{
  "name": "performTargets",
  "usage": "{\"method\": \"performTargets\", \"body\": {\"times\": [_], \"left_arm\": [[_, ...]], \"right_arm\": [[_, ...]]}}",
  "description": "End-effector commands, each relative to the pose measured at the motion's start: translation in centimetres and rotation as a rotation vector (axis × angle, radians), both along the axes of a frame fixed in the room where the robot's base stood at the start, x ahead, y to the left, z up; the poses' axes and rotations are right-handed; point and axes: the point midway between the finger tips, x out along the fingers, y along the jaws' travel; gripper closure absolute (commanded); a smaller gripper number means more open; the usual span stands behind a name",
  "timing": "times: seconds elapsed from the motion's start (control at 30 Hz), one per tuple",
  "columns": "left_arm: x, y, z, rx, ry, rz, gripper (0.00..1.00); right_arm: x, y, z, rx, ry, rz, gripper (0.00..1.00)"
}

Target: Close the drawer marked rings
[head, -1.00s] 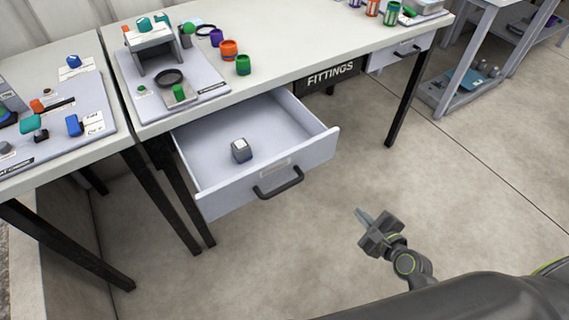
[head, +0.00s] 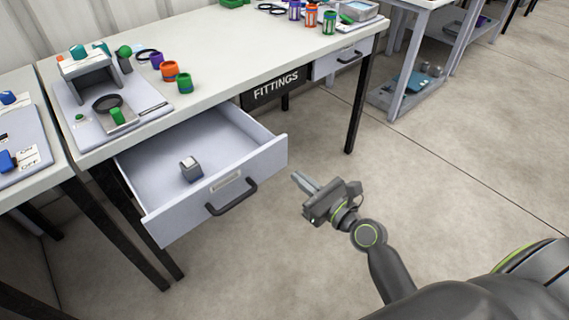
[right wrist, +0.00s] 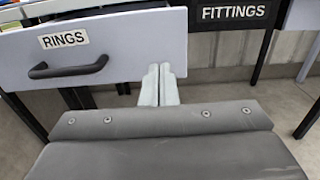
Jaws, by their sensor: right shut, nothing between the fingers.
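The drawer marked rings (head: 270,163) is pulled well out from under the table in the head view. A dark bar handle (head: 231,198) is on its front, and a small grey block (head: 191,169) lies inside. In the right wrist view the drawer front (right wrist: 130,45) carries the label RINGS (right wrist: 64,38) above the handle (right wrist: 68,68). My right gripper (head: 303,181) is shut and empty, just to the right of the drawer front. In the right wrist view its fingertips (right wrist: 159,70) overlap the right part of the front; I cannot tell whether they touch. My left gripper is not in view.
The table (head: 215,80) holds a fixture board and several colored cylinders. A black FITTINGS panel (head: 275,87) hangs under its edge, with another, shut drawer (head: 340,58) beside it. Dark table legs (head: 361,105) stand nearby.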

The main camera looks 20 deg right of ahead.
Motion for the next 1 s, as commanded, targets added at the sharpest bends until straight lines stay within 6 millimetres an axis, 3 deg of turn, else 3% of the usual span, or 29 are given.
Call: {"method": "performTargets", "body": {"times": [0.2,0.4,1.0], "left_arm": [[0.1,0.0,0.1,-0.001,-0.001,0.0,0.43],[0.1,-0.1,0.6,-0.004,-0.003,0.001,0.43],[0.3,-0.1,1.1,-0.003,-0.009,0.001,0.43]], "right_arm": [[3.6,1.3,0.0,0.002,-0.002,0.0,1.0],[5.4,1.9,-0.1,-0.001,0.0,0.0,1.0],[6.3,2.3,0.0,0.0,0.0,0.0,1.0]]}}
